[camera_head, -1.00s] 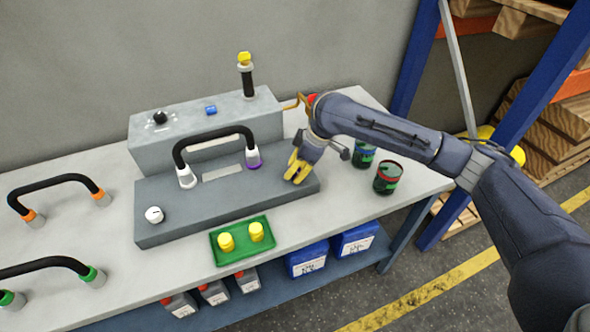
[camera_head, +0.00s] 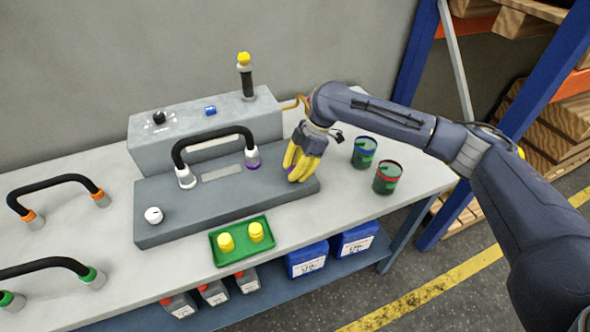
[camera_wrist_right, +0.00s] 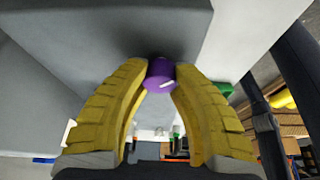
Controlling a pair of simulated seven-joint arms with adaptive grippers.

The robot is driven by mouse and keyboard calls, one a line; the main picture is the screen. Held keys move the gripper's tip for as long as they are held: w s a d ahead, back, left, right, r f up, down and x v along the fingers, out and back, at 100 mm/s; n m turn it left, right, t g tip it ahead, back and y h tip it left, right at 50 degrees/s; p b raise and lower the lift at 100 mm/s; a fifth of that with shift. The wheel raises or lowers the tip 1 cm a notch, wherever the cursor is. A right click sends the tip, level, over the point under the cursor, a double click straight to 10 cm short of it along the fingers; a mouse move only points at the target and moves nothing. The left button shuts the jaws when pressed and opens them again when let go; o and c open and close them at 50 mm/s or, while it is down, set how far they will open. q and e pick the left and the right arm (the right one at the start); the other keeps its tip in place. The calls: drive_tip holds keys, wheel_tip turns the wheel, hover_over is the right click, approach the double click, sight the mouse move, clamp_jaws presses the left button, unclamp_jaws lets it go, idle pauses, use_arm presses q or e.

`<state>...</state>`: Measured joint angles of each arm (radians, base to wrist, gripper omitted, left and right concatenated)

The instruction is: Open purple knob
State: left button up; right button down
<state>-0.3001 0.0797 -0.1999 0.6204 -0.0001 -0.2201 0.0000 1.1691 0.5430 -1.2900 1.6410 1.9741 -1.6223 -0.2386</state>
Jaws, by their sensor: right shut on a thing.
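The purple knob (camera_wrist_right: 160,74) shows in the right wrist view between the tips of my right gripper (camera_wrist_right: 160,84). It is a short purple cylinder with a white mark on its face. In the head view my right gripper (camera_head: 299,174), with yellow fingers, is at the right end of the grey console (camera_head: 225,215) and hides most of the knob; a bit of purple (camera_head: 290,174) shows beside the fingers. The right fingers are shut on the knob. My left gripper is not in view.
A black handle (camera_head: 213,133) with a white and a purple-ringed end stands on the console. A green tray (camera_head: 243,256) with yellow caps lies in front. Two cans (camera_head: 364,152) (camera_head: 387,178) stand right of my gripper. A white knob (camera_head: 153,215) is at the console's left.

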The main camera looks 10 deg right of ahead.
drive_tip(key=shift+a+r, duration=0.1)
drive_tip(key=shift+a, duration=0.05)
drive_tip(key=c, duration=1.3)
unclamp_jaws()
drive_tip(key=shift+a, duration=0.1)
drive_tip(key=o, duration=0.3)
drive_tip(key=shift+d, duration=0.2)
drive_tip(key=v, duration=1.1)
drive_tip(key=shift+r, duration=0.45)
drive_tip(key=shift+o, duration=0.2)
